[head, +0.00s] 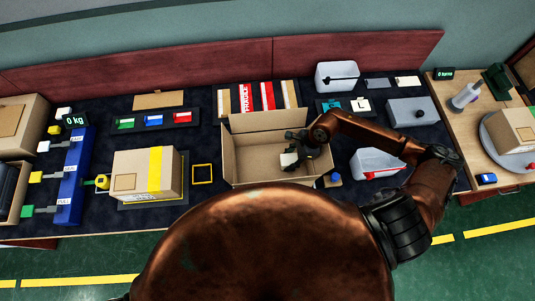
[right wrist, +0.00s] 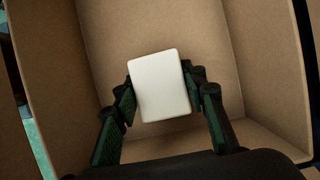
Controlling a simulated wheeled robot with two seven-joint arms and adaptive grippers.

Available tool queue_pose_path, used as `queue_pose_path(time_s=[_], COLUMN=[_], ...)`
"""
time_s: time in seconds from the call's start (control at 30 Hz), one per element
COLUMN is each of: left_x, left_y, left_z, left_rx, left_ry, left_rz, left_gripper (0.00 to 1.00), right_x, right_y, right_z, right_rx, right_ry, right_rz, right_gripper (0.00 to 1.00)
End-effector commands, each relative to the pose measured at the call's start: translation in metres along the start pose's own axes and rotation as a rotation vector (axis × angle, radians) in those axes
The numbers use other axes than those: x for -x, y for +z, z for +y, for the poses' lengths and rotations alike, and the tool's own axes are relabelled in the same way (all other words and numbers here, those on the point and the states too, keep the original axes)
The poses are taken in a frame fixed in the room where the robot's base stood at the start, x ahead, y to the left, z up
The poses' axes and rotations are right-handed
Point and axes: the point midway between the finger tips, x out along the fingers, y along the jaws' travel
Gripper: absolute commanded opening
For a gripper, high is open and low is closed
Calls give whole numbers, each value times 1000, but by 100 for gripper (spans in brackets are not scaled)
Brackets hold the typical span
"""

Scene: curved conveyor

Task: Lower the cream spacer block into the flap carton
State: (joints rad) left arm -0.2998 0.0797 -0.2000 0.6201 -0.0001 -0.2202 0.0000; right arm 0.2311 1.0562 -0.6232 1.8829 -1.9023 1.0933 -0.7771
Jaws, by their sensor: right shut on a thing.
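The cream spacer block (right wrist: 160,86) is between the two fingers of my right gripper (right wrist: 162,98), which is shut on it. In the head view the cream block (head: 288,159) shows beside the dark right gripper (head: 294,153), over the right part of the open flap carton (head: 245,165). The carton's brown walls and floor surround the block in the right wrist view (right wrist: 105,45). I cannot tell whether the block touches the carton floor. The carton's flaps stand open and its inside looks otherwise empty. My left gripper does not show.
A closed carton with yellow tape (head: 145,174) stands to the left. A clear bin with red contents (head: 378,164) is right of the flap carton, and a small blue item (head: 335,178) lies close by its right corner. Red and white strips (head: 258,97) lie behind it.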

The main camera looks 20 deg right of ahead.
Motion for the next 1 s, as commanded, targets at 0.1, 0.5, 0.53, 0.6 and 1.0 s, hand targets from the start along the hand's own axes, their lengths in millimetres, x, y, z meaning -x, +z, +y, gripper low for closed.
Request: queue_pose_path(time_s=[0.1, 0.5, 0.53, 0.6, 1.0], left_x=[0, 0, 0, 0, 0], left_y=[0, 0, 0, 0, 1], left_z=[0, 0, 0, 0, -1], left_rx=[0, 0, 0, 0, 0], left_ry=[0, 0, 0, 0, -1], left_rz=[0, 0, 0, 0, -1], left_gripper=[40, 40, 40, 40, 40], right_x=[0, 0, 0, 0, 45], right_y=[0, 0, 0, 0, -2], right_z=[0, 0, 0, 0, -1], right_rx=[0, 0, 0, 0, 2], right_ry=[0, 0, 0, 0, -3], right_rz=[0, 0, 0, 0, 4], right_gripper=[15, 59, 59, 59, 59])
